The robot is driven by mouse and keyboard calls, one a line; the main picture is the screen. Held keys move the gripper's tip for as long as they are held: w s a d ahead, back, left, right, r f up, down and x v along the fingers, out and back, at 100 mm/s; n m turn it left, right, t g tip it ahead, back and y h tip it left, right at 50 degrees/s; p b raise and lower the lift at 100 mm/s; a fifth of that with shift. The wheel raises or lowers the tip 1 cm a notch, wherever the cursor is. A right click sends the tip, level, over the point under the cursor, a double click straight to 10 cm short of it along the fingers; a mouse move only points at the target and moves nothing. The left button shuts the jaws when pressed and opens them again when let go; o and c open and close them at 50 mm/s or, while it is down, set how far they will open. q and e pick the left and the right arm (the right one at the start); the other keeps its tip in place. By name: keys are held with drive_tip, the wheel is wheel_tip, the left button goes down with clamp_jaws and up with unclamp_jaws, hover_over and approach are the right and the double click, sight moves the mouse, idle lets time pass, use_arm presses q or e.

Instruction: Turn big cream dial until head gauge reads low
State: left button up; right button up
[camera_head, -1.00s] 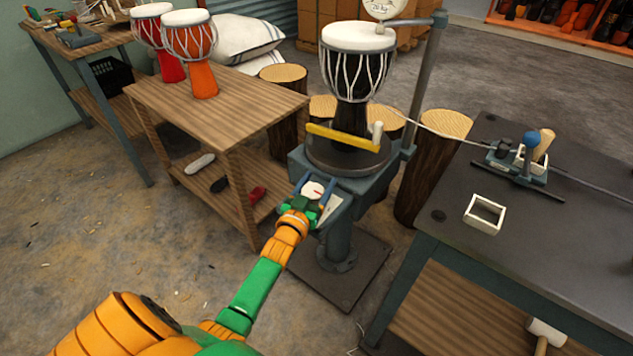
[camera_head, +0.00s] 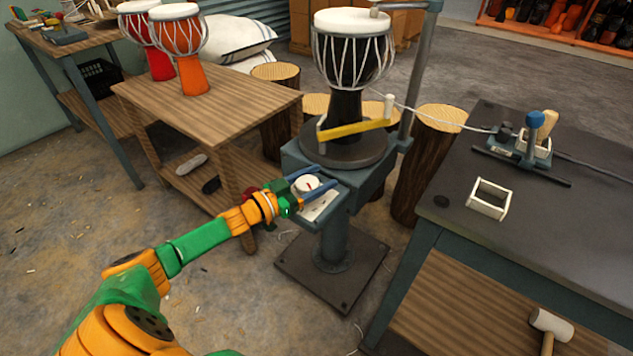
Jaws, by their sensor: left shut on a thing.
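The cream dial (camera_head: 306,185), round with a red mark, sits on the front panel of the blue-grey drum stand (camera_head: 345,190). My left gripper (camera_head: 311,184) has its blue fingers on either side of the dial and is shut on it. A black goblet drum (camera_head: 353,50) with a white head stands upright on the stand's round plate (camera_head: 346,152). My right gripper is not in view.
A yellow bar (camera_head: 352,129) with a pale knob crosses in front of the drum's base. A wooden table (camera_head: 225,105) with red and orange drums stands left. A dark bench (camera_head: 540,235) with a cream frame (camera_head: 489,199) and a blue-knobbed tool (camera_head: 534,124) stands right.

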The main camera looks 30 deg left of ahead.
sight(298, 189)
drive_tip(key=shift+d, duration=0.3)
use_arm(q)
drive_tip(key=o, duration=1.3)
drive_tip(key=shift+o, duration=0.2)
drive_tip(key=p+v, duration=0.2)
drive_tip(key=v, duration=0.4)
drive_tip(key=shift+s+a, duration=0.15)
drive_tip(key=shift+s, duration=0.15)
drive_tip(key=shift+s+a, duration=0.1)
drive_tip(key=shift+s, duration=0.05)
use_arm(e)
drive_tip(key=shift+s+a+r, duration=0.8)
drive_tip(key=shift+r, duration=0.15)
use_arm(q)
drive_tip(key=shift+f, duration=0.1)
